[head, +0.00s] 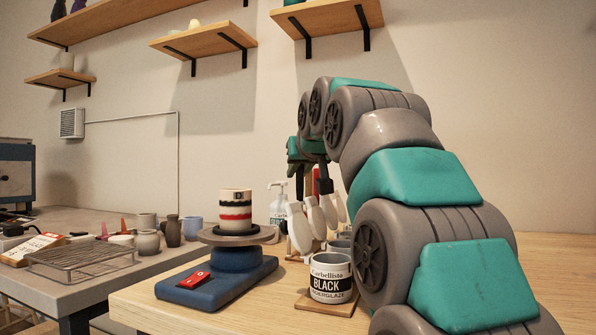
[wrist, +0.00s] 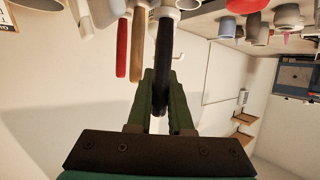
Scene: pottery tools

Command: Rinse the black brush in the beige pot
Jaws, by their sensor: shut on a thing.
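My gripper (wrist: 162,75) is shut on the black handle of the black brush (wrist: 164,45) in the wrist view. The handle runs between the green fingers, and its pale head is at the picture's top edge. In the head view my gripper (head: 304,158) is partly hidden by my arm, above a group of hanging white brush heads. I cannot tell whether the brush is clear of its neighbours. A beige pot (head: 234,199) with red and black bands stands upright on the wheel, left of my gripper. I cannot tell for sure whether it is the task's pot.
The blue pottery wheel (head: 225,283) stands on the wooden table. A white jar labelled BLACK (head: 330,268) stands on a small board near my arm. A pump bottle (head: 278,203) is behind. A grey table (head: 80,290) at left holds a wire rack and several small pots.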

